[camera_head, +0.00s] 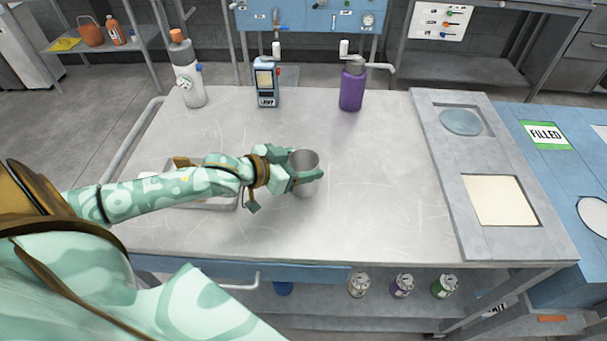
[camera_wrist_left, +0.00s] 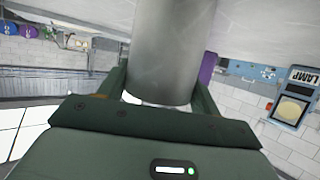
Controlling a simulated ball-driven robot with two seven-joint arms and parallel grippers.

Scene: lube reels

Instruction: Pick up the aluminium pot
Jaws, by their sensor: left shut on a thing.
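The aluminium pot (camera_head: 303,162) is a grey metal cylinder near the middle of the table in the head view. My left gripper (camera_head: 306,178) is shut on it, with its fingers on either side of the pot's wall. In the left wrist view the pot (camera_wrist_left: 172,50) fills the middle between the green fingers (camera_wrist_left: 160,88). I cannot tell from the pictures whether the pot's base touches the table top. My right gripper does not show in either view.
The table (camera_head: 370,215) is clear to the right of the pot. A metal tray (camera_head: 215,203) lies partly under my left arm. A grey panel (camera_head: 470,165) lies at the right.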

